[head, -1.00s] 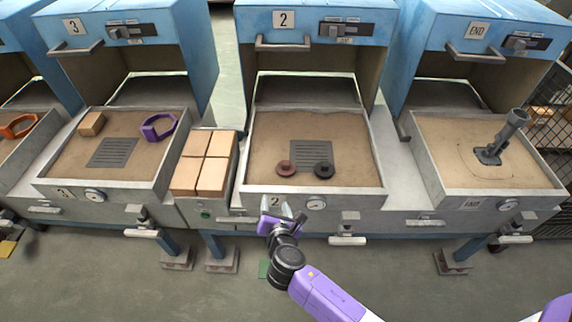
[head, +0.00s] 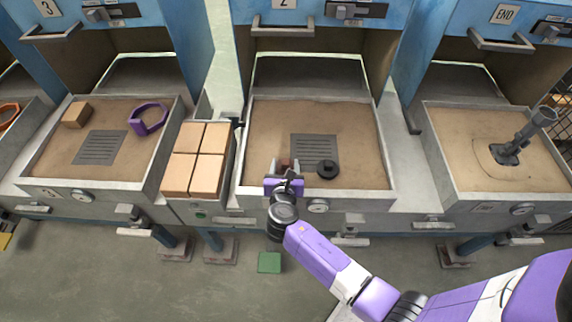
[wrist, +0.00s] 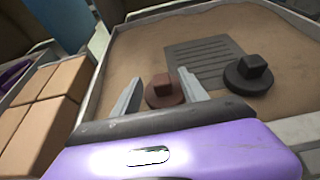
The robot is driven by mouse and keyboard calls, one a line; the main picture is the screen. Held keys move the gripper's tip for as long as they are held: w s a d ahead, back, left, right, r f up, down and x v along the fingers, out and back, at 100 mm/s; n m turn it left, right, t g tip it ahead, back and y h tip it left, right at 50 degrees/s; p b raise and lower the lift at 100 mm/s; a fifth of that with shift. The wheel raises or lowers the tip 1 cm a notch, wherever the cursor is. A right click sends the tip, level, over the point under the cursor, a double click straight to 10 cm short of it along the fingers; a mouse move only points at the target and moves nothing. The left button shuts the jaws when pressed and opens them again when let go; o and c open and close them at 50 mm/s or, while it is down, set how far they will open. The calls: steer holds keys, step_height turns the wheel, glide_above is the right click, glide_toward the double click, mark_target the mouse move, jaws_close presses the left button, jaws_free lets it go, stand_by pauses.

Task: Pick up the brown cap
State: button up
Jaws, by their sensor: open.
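The brown cap (wrist: 165,92), a flat round disc with a square knob, lies on the sand of the middle tray. In the wrist view it shows between and beyond the two fingertips of my open gripper (wrist: 157,85). In the head view my gripper (head: 284,168) is over the front of the middle tray and hides most of the brown cap. I cannot tell whether the fingers touch it. A dark grey cap (wrist: 249,76) of the same shape lies to its right; it also shows in the head view (head: 328,170).
A grey grate (head: 315,148) lies behind the caps. The middle tray's rim (head: 350,197) surrounds the sand. Tan blocks (head: 198,160) stand to the left. The left tray holds a tan block (head: 76,114) and a purple ring (head: 148,119). A grey pipe fixture (head: 520,138) stands in the right tray.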

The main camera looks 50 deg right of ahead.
mark_target(286, 160)
steer(key=x, duration=0.5)
steer(key=shift+d+f, duration=0.1)
steer(key=shift+f, duration=0.05)
jaws_close()
